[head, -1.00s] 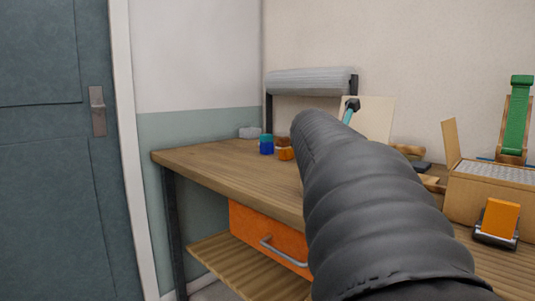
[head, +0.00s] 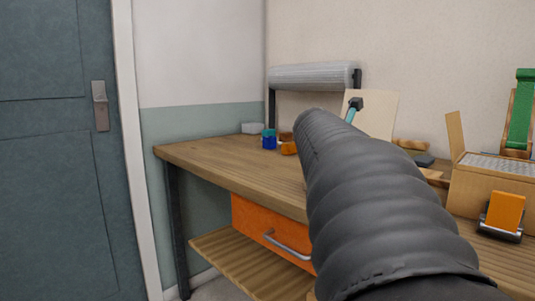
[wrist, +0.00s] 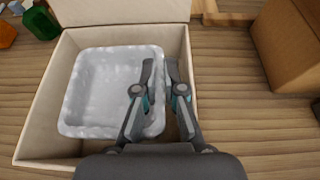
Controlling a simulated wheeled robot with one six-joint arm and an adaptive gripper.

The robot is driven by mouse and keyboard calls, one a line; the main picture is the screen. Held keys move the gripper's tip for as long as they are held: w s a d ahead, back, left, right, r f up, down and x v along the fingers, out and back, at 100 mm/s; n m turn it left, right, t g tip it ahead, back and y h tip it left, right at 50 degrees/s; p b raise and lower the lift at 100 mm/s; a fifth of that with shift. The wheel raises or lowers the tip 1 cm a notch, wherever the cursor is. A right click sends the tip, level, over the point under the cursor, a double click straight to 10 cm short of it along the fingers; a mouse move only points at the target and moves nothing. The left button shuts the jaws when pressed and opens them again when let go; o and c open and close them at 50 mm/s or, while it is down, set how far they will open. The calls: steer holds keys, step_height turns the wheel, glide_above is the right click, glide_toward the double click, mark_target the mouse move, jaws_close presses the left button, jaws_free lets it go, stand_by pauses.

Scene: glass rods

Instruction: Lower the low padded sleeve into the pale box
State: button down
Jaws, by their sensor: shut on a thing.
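The low padded sleeve (wrist: 110,130) is a whitish, open-topped, quilted tray shape in the wrist view. My gripper (wrist: 160,70) is shut on its right wall, one finger on each side. The box's lid (wrist: 120,10) stands open at the far side. In the head view a pale upright panel (head: 378,112) shows behind my arm.
A brown carton (wrist: 290,45) stands right of the box. A green bottle (wrist: 40,22) and an orange thing (wrist: 6,34) are at the far left. The wooden bench (head: 225,165) also bears a roll (head: 312,76) at the back and an orange block on a stand (head: 505,212). Its left front is clear.

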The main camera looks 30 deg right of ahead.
steer(key=c, duration=1.2)
jaws_free()
steer(key=shift+a, duration=0.1)
steer(key=v, duration=1.2)
steer(key=s+a+f+m+y, duration=0.2)
steer(key=a+f+m+y, duration=0.2)
steer(key=a+f+m, duration=0.3)
steer(key=s+a+f+m+t+y, duration=0.1)
steer(key=s+a+f+m+y, duration=0.2)
steer(key=a+f, duration=0.9)
steer(key=s+a+f+m+t+y+p, duration=0.1)
steer(key=s+a+f+m+y, duration=0.2)
steer(key=a+f+m+y, duration=0.3)
steer(key=a+f+m, duration=0.4)
steer(key=f, duration=0.2)
steer(key=shift+m, duration=0.3)
